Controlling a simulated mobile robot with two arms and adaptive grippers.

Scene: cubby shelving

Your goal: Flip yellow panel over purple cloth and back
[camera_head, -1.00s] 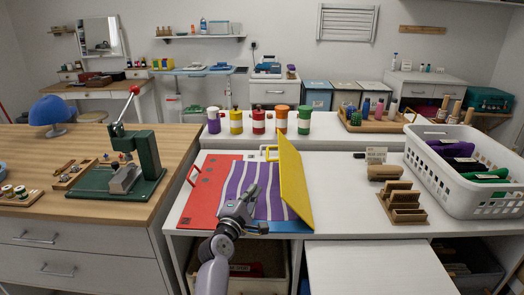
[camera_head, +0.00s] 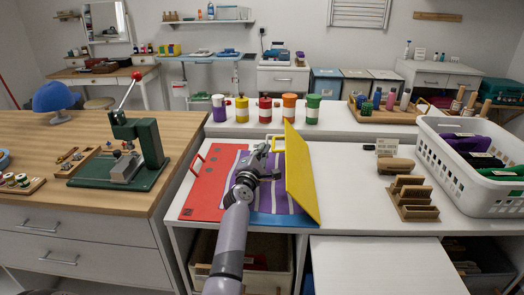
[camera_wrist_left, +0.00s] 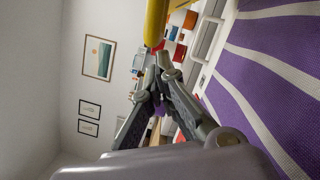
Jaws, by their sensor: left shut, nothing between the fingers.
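The yellow panel (camera_head: 300,178) stands tilted upright at the right side of the purple cloth, above the blue base (camera_head: 278,220). The purple cloth (camera_head: 284,203) with white stripes lies flat between the red panel (camera_head: 215,182) and the yellow panel. My right gripper is not in view.
A white basket (camera_head: 470,165) and a wooden rack (camera_head: 412,198) stand at the right of the white table. Several coloured jars (camera_head: 265,108) line the raised shelf behind. A green press (camera_head: 140,155) stands on the wooden counter at left.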

